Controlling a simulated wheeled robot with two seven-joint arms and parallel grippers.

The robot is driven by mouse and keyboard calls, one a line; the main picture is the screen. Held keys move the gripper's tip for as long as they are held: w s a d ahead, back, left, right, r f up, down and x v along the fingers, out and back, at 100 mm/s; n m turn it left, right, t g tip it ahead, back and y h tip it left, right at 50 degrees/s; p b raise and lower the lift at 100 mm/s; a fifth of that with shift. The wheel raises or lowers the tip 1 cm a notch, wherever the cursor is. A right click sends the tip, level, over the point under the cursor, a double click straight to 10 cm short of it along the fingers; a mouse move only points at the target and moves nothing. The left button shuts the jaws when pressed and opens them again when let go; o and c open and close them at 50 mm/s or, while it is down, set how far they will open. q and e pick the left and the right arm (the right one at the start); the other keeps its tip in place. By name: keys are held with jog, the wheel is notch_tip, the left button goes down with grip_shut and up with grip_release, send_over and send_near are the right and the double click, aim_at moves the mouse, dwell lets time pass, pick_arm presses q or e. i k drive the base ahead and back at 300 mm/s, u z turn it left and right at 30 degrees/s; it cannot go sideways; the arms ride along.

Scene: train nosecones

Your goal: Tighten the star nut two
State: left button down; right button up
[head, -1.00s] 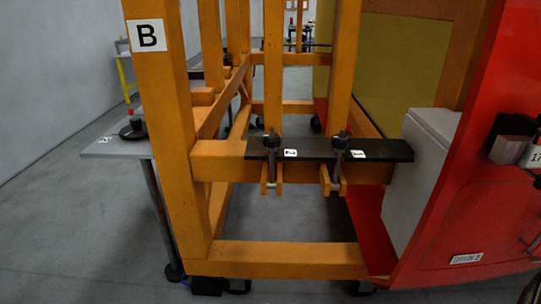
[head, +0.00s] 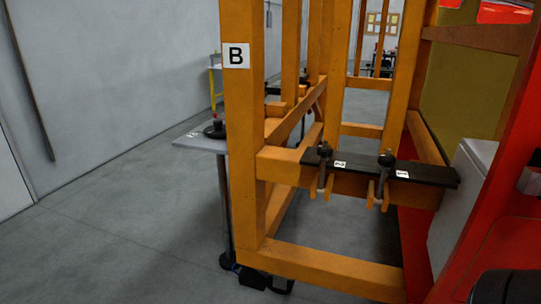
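Two black star nuts sit on threaded rods at a dark flat bar (head: 430,175) on the orange frame. The left star nut (head: 324,149) stands beside a small white tag (head: 340,164). The right star nut (head: 386,158) stands beside another white tag (head: 402,174). The tag markings are too small to read surely, so I cannot tell which nut is number two. Each rod runs down between orange forked brackets below the bar. How tight the nuts are cannot be seen. Neither of my grippers is in view.
An orange frame post carries a "B" sign (head: 236,55). A small grey side table (head: 190,142) with a black knob (head: 215,130) stands left of it. A grey box (head: 465,190) and red bodywork (head: 515,160) close the right side. The floor at left is clear.

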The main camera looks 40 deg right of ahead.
aim_at(323, 154)
jog(key=u, duration=0.25)
jog(key=k, duration=0.55)
jog(key=u, duration=0.05)
jog(key=i, duration=1.85)
jog(key=z, duration=1.35)
